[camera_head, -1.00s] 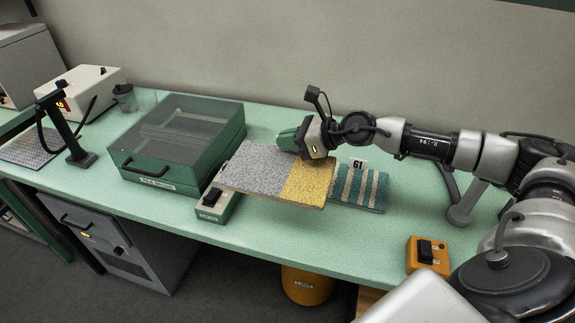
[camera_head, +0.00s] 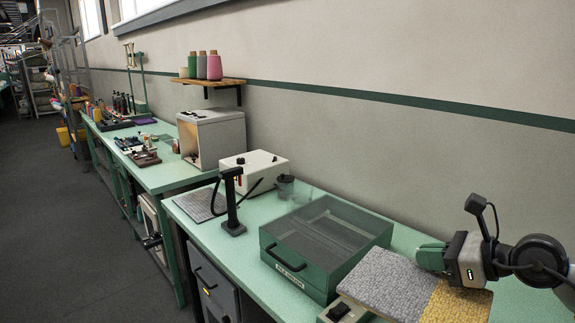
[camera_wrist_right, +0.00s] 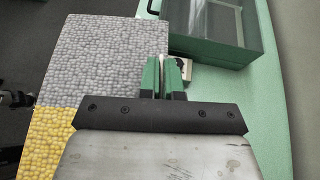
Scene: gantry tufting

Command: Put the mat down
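The mat (camera_head: 392,285) is a flat rectangle, grey on one part and yellow on the other. It is at the lower right of the head view, partly cut off by the bottom edge. My right gripper (camera_head: 432,257) is at its back edge, with green fingers close together, and appears shut on that edge. In the right wrist view the mat (camera_wrist_right: 105,60) lies left of my right gripper (camera_wrist_right: 165,75), and the fingers overlap its edge. The mat seems to be above the bench; its height is hard to tell.
A green case with a clear lid (camera_head: 325,240) stands left of the mat. A small switch box (camera_head: 342,311) is partly under the mat's left end. A white machine (camera_head: 254,172) and a black stand (camera_head: 232,200) are farther left on the green bench (camera_head: 190,207).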

